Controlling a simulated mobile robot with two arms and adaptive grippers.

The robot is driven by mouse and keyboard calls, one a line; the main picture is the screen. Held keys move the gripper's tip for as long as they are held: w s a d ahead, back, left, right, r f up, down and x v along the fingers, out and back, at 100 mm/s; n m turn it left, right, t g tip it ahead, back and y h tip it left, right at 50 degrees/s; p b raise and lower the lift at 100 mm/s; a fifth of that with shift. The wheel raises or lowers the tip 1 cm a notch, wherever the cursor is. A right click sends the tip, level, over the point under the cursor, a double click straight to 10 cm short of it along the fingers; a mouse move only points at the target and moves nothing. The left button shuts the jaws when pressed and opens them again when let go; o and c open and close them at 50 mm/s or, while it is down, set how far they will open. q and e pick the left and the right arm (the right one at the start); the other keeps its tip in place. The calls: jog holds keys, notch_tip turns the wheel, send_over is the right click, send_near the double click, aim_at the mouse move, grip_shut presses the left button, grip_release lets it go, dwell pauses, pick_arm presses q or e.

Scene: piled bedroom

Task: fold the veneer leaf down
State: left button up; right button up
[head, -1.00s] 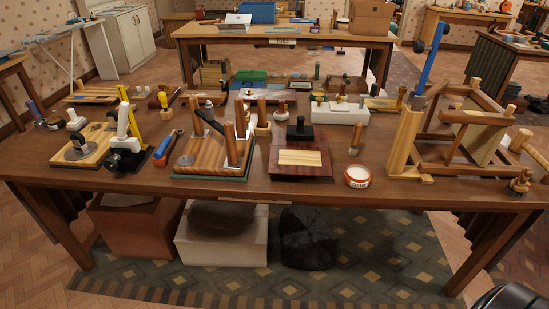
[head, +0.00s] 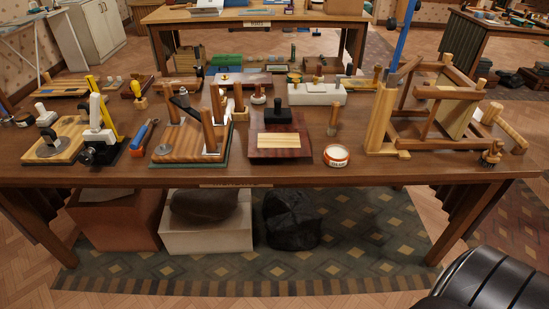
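No piece is clearly recognisable as the veneer leaf. One candidate is a pale striped wooden piece (head: 279,140) lying flat on a dark red board (head: 280,153) in the middle of the workbench in the head view. A black block with a knob (head: 279,117) stands behind it. Another candidate is the striped wooden board (head: 185,145) to its left, which carries upright wooden handles and metal brackets and rests on a green base. Neither of my grippers is in view.
The workbench (head: 330,178) is crowded; its front strip is clear. A round tin (head: 336,155) and a wooden frame (head: 428,105) are on the right. Boxes (head: 206,232) and a dark bag (head: 291,218) lie underneath. A black ribbed shape (head: 485,280), unclear what, fills the lower right corner.

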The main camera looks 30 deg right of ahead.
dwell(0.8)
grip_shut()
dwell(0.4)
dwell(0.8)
